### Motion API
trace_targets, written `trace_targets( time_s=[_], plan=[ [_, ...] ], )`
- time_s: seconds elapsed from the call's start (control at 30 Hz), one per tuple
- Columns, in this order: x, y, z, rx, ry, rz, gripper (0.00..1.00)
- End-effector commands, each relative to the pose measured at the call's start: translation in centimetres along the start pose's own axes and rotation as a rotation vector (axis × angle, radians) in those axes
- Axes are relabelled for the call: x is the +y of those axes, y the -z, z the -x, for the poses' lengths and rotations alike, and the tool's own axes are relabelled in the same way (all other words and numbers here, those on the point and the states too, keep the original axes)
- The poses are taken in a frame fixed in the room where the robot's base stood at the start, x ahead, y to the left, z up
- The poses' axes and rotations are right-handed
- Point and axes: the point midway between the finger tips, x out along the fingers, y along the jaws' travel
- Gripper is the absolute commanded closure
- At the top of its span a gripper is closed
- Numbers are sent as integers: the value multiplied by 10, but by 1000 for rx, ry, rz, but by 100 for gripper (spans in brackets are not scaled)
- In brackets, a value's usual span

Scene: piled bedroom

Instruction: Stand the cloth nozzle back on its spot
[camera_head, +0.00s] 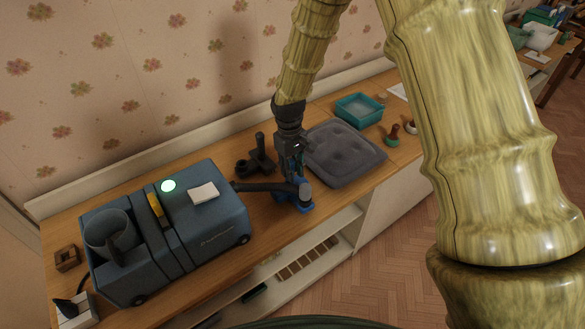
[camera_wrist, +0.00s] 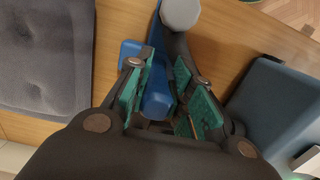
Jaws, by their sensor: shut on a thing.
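A blue nozzle (camera_head: 293,191) is low over or on the wooden top, right of the blue-grey cleaning machine (camera_head: 205,236). My gripper (camera_head: 291,172) points down from above and is shut on it. In the wrist view the blue nozzle (camera_wrist: 157,97) shows between the green finger pads of my gripper (camera_wrist: 165,100). The dark hose (camera_head: 268,187) runs from the machine to a grey round end (camera_head: 305,192) beside the nozzle. I cannot tell whether the nozzle touches the wood or the hose end. My fingers hide part of it.
A black piece with an upright post (camera_head: 257,161) stands behind the hose. A grey tufted cushion (camera_head: 345,153) lies close on the right. A teal tray (camera_head: 359,108) and small stamp-like items (camera_head: 393,134) are farther right. The cabinet's front edge is near.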

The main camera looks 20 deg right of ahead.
Motion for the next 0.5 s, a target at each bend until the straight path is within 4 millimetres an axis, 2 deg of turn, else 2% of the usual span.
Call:
trace_targets(
  time_s=[0.5],
  plan=[
    [0,1,-8,0,0,0,100]
  ],
)
